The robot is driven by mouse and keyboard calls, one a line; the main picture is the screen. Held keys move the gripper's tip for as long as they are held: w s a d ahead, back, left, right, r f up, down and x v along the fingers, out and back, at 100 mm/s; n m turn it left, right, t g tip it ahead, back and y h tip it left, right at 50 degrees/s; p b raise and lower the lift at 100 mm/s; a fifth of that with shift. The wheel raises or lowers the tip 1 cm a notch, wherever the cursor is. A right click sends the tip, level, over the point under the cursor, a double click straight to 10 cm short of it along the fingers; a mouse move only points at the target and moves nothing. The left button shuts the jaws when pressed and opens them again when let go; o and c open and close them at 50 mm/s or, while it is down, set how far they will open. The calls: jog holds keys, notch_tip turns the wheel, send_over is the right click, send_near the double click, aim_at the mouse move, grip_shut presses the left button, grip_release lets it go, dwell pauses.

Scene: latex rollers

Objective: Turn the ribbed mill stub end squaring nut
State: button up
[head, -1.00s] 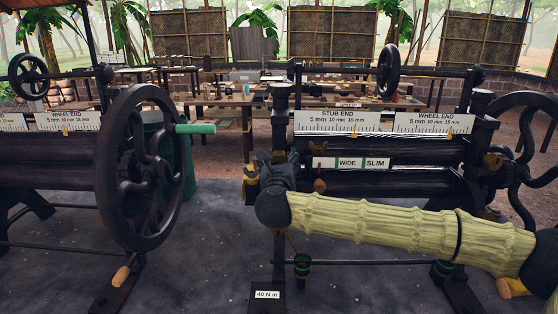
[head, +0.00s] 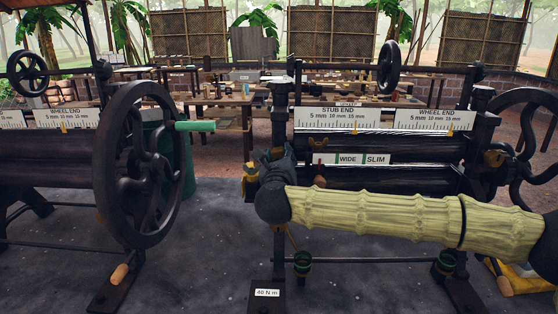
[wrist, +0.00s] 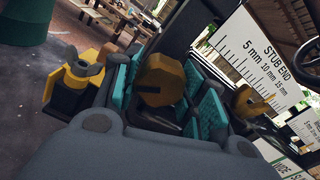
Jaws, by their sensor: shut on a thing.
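The ribbed mill (head: 400,178) stands at the right in the head view, with a STUB END scale (head: 337,117) above its rollers. My gripper (head: 268,165) is at its left, stub-end post. In the wrist view my gripper (wrist: 163,95) has its teal-padded fingers on both sides of a rounded brass nut (wrist: 160,78), which I take as the stub end squaring nut. The fingers are shut on it. Its far side and the shaft are hidden. In the head view my gripper and wrist hide most of it.
A second mill with a large handwheel (head: 140,165) and green handle stands at the left. Another brass piece (wrist: 250,103) is near the scale. A WIDE/SLIM plate (head: 362,160) is on the mill.

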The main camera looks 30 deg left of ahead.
dwell(0.3)
jog(key=o, duration=1)
jog(key=v, duration=1.2)
